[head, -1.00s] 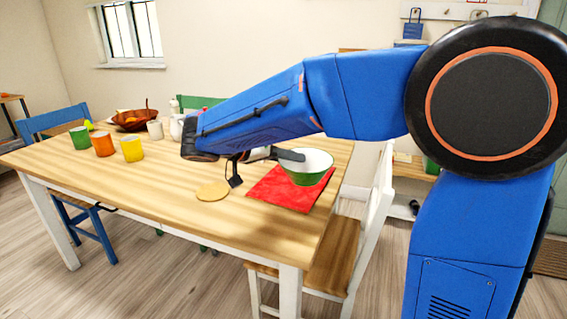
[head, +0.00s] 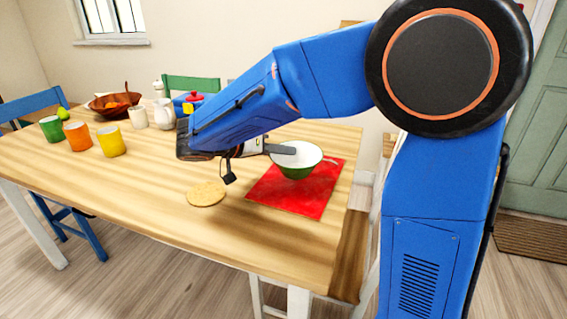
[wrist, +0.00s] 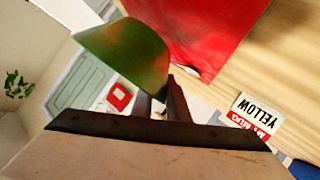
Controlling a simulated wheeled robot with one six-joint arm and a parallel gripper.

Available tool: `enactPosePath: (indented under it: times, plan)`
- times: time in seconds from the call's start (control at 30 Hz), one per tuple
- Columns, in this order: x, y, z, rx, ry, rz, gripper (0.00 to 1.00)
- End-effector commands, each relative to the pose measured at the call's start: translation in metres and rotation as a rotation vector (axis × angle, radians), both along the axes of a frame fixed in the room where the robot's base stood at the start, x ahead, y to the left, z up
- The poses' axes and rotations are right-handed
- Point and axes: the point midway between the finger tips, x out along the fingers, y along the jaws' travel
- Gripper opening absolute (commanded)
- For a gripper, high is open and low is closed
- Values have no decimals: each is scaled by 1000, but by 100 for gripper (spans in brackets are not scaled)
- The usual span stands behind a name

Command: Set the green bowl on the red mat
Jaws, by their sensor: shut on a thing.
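The green bowl (head: 298,172), white inside, is at the end of my gripper (head: 280,150) in the head view. My gripper is shut on its left rim. The red mat (head: 300,200) lies flat near the table's right end, and the bowl appears over its back part. I cannot tell whether the bowl's base touches the mat. In the wrist view the bowl (wrist: 125,52) is tilted in the picture above my jaws (wrist: 162,98), with the red mat (wrist: 215,30) beside and behind it.
A round tan coaster (head: 206,194) lies left of the mat. Green, orange and yellow (head: 111,141) mugs stand farther left. A brown bowl (head: 115,105), a white jug (head: 163,113) and a blue pot with a red lid (head: 193,98) are behind. A printed card (wrist: 250,115) shows in the wrist view.

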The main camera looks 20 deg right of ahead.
Motion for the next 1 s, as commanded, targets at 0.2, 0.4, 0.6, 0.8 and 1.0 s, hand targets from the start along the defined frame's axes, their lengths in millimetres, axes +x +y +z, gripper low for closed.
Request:
enactPosePath:
  times: [0.2,0.4,0.6,0.8,1.0]
  plan:
    - [0,0,-22,-2,2,0,0]
    - [0,0,-37,-1,0,-1,0]
    - [0,0,-37,0,0,0,0]
    - [0,0,-38,0,0,0,33]
    - [0,0,-38,0,0,0,33]
